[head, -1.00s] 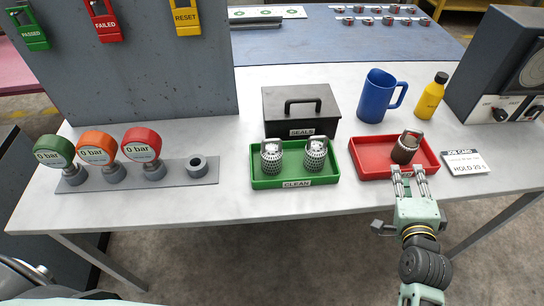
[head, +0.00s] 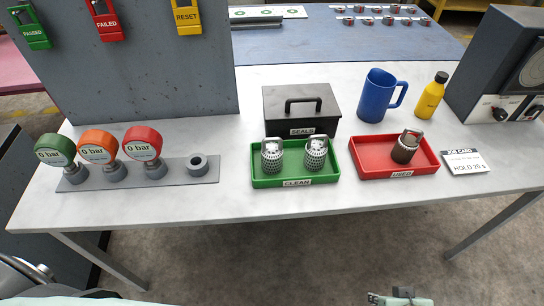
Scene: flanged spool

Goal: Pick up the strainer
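Two clean-looking mesh strainers, the left one (head: 271,158) and the right one (head: 316,156), stand upright in the green tray (head: 265,183) labelled CLEAN. A third, dark brown strainer (head: 404,150) with a grey handle on top stands in the red tray (head: 374,172) labelled USED. Nothing is touching these strainers. The fingers of my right gripper are out of view. My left gripper is not in view.
A black SEALS box (head: 301,111) stands behind the green tray. A blue mug (head: 377,95) and yellow bottle (head: 431,97) stand behind the red tray, with a job card (head: 466,161) to its right. Three gauges and a grey ring (head: 197,166) are on the left plate.

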